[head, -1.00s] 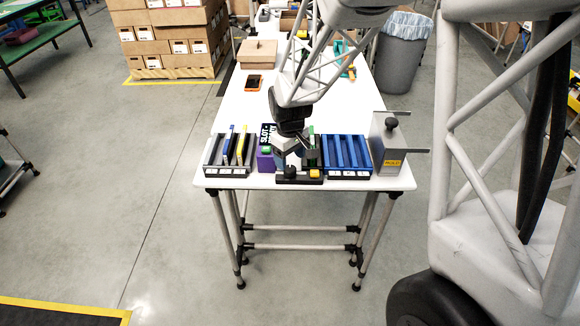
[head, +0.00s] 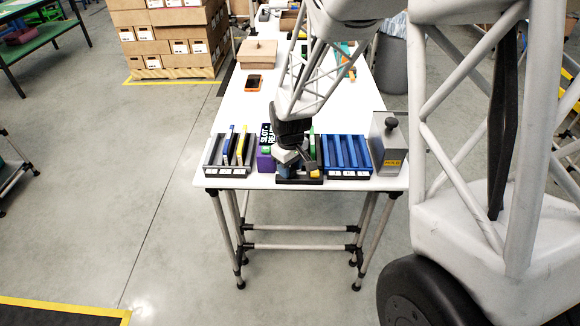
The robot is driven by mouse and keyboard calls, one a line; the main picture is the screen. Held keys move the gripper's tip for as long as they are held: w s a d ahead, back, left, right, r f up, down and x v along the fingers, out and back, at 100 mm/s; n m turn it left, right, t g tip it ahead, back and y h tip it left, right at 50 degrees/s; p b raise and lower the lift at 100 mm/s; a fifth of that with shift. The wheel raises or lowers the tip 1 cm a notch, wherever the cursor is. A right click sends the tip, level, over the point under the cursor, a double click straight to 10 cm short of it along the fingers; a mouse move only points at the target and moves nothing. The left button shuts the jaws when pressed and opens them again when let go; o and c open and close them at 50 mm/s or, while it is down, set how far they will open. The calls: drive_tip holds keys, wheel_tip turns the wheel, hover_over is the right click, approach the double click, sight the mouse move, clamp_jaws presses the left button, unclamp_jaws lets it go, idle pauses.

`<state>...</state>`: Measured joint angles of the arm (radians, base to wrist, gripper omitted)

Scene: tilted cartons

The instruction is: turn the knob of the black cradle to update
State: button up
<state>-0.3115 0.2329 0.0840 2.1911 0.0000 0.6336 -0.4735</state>
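The black cradle (head: 300,181) stands at the near edge of the white table, between a purple block and a blue rack. A yellow button (head: 315,175) shows at its right front. My gripper (head: 296,168) is down over the cradle, at its left and middle part. The knob at the cradle's left front is hidden behind my gripper. The fingers are too small and overlapped to tell whether they are open or touch the knob.
A grey rack (head: 225,172) with blue and yellow pieces stands at the left. The purple block (head: 265,163) and a black sign (head: 267,135) are close on the left. The blue rack (head: 347,173) and a grey box with a black knob (head: 389,160) stand right.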

drive_tip(key=c, duration=0.4)
drive_tip(key=shift+m, duration=0.4)
drive_tip(key=m, duration=0.3)
drive_tip(key=shift+m, duration=2.5)
drive_tip(key=o, duration=1)
drive_tip(key=shift+c, duration=0.2)
